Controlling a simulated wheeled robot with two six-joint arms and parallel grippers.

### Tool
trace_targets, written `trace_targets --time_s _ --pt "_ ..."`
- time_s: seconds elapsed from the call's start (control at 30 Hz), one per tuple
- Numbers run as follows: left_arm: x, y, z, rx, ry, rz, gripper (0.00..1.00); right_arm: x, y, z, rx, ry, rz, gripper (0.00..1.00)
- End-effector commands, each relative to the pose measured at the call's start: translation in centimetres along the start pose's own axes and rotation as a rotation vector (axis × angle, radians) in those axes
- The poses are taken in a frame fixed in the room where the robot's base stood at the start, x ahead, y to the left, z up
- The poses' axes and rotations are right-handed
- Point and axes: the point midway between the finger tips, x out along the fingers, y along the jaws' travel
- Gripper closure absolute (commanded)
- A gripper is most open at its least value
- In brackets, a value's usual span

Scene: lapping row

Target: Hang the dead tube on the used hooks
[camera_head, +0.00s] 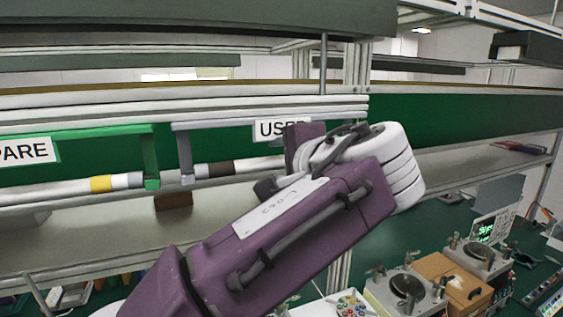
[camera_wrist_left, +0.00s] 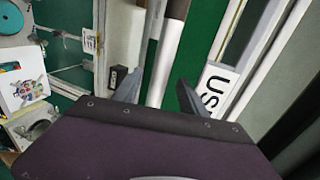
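A white tube with a grey-brown and dark band (camera_head: 221,169) lies level under the USED sign (camera_head: 282,129). Its left end is at the grey used hook (camera_head: 186,155); its right part is hidden behind my left gripper. My left gripper (camera_head: 296,160) is at the tube's right side, just under the sign. In the left wrist view its two fingers (camera_wrist_left: 157,92) stand apart, with the white tube (camera_wrist_left: 166,62) showing between them. I cannot tell whether they touch it. The other used hook is hidden. My right gripper is not in view.
A green hook (camera_head: 149,157) beside the grey one carries another tube with a yellow band (camera_head: 101,184), under the SPARE sign (camera_head: 24,151). A shelf lies below and a rail above. Lapping machines (camera_head: 406,288) and a brown box (camera_head: 455,283) stand on the bench at lower right.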

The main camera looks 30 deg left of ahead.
Motion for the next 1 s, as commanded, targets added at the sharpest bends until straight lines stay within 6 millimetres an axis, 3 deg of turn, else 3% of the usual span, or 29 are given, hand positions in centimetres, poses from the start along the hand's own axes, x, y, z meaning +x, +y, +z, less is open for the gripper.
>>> trace_targets --time_s 0.17,0.5,1.0 --pt "-1.7 0.2 -0.2 0.0 0.007 -0.001 0.5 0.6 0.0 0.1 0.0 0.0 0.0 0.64" --pt "-8.2 0.0 -0.1 0.001 0.004 -0.001 0.5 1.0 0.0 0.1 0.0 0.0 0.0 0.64" --pt "-9.1 0.0 0.0 0.0 0.0 -0.001 0.5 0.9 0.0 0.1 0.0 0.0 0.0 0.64"
